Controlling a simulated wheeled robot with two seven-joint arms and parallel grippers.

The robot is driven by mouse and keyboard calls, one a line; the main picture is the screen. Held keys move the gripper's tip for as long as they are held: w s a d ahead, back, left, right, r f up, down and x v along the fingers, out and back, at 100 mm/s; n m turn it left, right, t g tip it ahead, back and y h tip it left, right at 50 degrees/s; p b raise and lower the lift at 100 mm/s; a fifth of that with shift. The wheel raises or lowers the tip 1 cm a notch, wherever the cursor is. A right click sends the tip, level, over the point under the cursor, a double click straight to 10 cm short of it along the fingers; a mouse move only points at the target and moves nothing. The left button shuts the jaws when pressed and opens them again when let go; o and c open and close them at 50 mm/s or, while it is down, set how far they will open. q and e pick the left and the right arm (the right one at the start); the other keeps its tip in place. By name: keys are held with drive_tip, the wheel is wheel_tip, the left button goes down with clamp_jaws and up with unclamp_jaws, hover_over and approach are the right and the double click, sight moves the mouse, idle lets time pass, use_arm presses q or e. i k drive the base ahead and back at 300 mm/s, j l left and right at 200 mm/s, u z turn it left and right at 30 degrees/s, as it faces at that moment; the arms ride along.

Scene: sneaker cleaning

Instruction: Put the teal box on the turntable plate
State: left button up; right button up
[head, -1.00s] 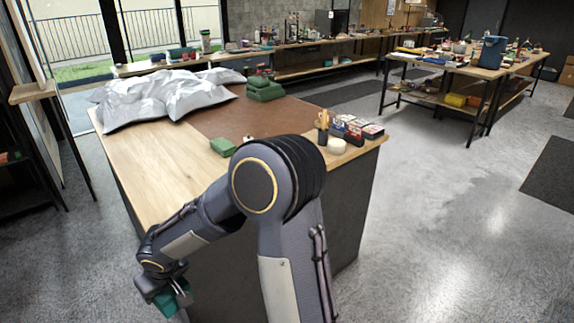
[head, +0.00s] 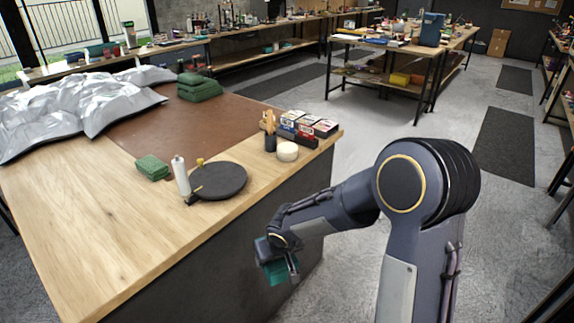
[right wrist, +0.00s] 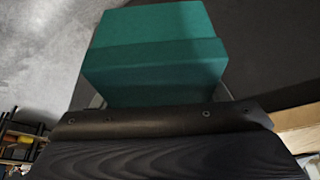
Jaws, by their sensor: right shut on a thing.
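The teal box (head: 278,271) is held in my right gripper (head: 290,268), low in front of the workbench's dark side and below its top. In the right wrist view the teal box (right wrist: 158,50) fills the upper middle, with the gripper's dark body below it; the fingers are mostly hidden. The turntable plate (head: 220,180) is a round black disc on the wooden benchtop, near the front edge, up and left of the gripper. Its top is empty. My left gripper is not in view.
A white bottle (head: 181,176) stands at the plate's left, with a green folded cloth (head: 152,167) beyond. Right of the plate are a round cream tin (head: 288,151), a dark holder (head: 270,142) and several small boxes (head: 308,126). A silver sheet (head: 85,108) lies at the back left.

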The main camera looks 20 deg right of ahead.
sight(217, 178)
drive_tip(key=i+l+z, duration=0.15)
drive_tip(key=z, duration=0.35)
drive_tip(key=i+l+z, duration=0.2)
drive_tip(key=z, duration=0.25)
drive_tip(key=i+l+u, duration=0.2)
drive_tip(key=u, duration=0.25)
drive_tip(key=i+l+u, duration=0.1)
drive_tip(key=l+u, duration=0.35)
